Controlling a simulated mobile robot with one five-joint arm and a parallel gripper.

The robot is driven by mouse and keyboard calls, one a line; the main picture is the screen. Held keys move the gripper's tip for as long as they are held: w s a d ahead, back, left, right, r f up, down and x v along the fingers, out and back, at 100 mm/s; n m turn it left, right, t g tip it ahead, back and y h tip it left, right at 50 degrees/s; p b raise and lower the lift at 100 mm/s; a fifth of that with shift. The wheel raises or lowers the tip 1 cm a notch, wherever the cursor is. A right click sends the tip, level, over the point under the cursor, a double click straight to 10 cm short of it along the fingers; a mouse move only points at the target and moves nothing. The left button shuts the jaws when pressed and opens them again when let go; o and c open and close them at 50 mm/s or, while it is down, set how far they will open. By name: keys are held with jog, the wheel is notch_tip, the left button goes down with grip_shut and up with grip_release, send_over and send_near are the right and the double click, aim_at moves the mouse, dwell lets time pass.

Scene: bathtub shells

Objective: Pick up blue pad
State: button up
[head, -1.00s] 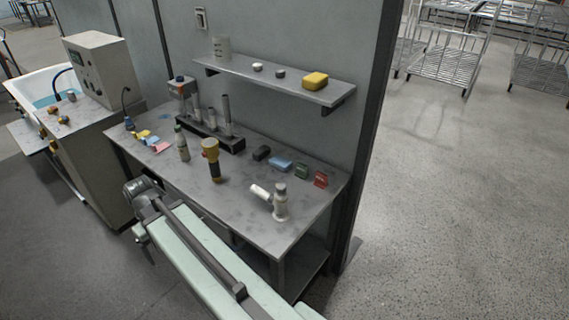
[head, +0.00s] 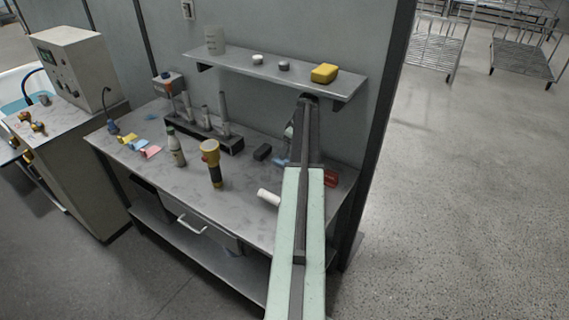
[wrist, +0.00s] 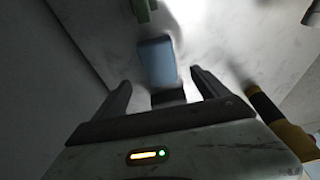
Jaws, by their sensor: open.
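The blue pad (wrist: 157,62) lies on the grey table in the wrist view, just ahead of and between the finger tips. In the head view only a part of the blue pad (head: 280,162) shows at the left of my arm. My gripper (wrist: 160,80) is open, with one finger on each side of the near end of the pad, and holds nothing. A black block (wrist: 168,95) sits at the near end of the pad, between the fingers. In the head view my arm hides most of the gripper.
A green block (wrist: 143,8) lies beyond the pad. A yellow-black flashlight (head: 212,164), a bottle (head: 175,147) and a white cylinder (head: 268,197) are on the table. A red item (head: 331,178) is right of my arm. A wall shelf (head: 270,72) hangs above.

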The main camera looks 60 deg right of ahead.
aim_at(286, 160)
jog(key=b+x, duration=0.6)
jog(key=x, duration=0.1)
jog(key=shift+f, duration=0.3)
jog(key=shift+r, duration=0.2)
jog(key=c, duration=1.6)
notch_tip(286, 160, up, 8)
jog(key=p, duration=0.8)
jog(key=shift+r, duration=0.15)
jog(key=shift+s+a+f+b, duration=0.2)
jog(key=shift+s+a+f, duration=0.1)
jog(key=shift+s, duration=0.2)
jog(key=shift+s+a+f+b, duration=0.2)
jog(key=shift+s+f, duration=0.1)
jog(key=shift+s, duration=0.2)
jog(key=s+a, duration=0.2)
jog(key=s, duration=0.2)
jog(key=s+a, duration=0.2)
jog(key=s, duration=0.3)
jog(key=s+a, duration=0.2)
jog(key=s, duration=0.3)
jog(key=shift+s+a, duration=0.1)
jog(key=shift+s, duration=0.15)
